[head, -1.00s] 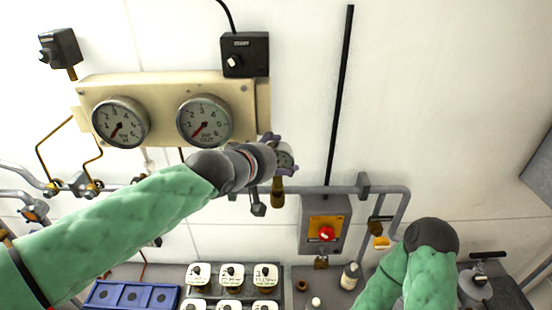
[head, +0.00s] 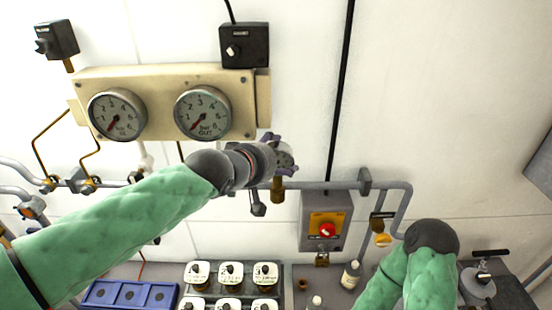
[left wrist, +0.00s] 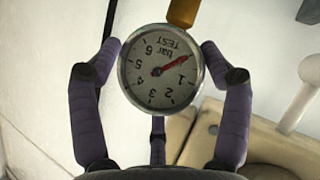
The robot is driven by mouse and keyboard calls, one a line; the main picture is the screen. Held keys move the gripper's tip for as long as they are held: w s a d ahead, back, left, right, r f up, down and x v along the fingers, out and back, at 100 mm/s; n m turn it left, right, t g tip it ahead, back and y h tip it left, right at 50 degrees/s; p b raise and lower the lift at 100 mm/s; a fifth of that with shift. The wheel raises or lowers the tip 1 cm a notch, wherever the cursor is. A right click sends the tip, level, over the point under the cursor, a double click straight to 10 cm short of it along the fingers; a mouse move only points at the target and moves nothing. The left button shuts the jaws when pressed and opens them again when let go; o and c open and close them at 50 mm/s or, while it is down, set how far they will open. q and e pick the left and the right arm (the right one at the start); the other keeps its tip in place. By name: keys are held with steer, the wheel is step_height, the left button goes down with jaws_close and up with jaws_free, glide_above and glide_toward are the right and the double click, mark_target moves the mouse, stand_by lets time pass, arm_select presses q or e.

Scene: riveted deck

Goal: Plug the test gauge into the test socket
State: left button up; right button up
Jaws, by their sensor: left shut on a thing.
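My left gripper (head: 284,155) is shut on the test gauge, a small round dial with a metal rim. In the left wrist view the test gauge (left wrist: 160,67) sits between the purple fingers, its face towards the camera and upside down, marked "bar TEST". Its red needle lies near the low end. In the head view my gripper mostly hides it. A brass fitting (head: 278,189), apparently the test socket, is just below the gauge at the pipe; brass (left wrist: 183,12) also shows at the gauge's edge in the wrist view. I cannot tell whether they are joined. My right gripper is out of view.
A cream panel (head: 155,79) with two larger gauges is up and left of my left gripper. A grey pipe (head: 335,186) runs along the wall. A grey box with a red knob (head: 327,230) is at right. Labelled jars (head: 231,271) and a blue tray (head: 128,294) are below.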

arm_select(q)
steer(key=shift+f, duration=0.1)
steer(key=o, duration=1.7)
steer(key=shift+c, duration=0.2)
steer(key=v, duration=1.2)
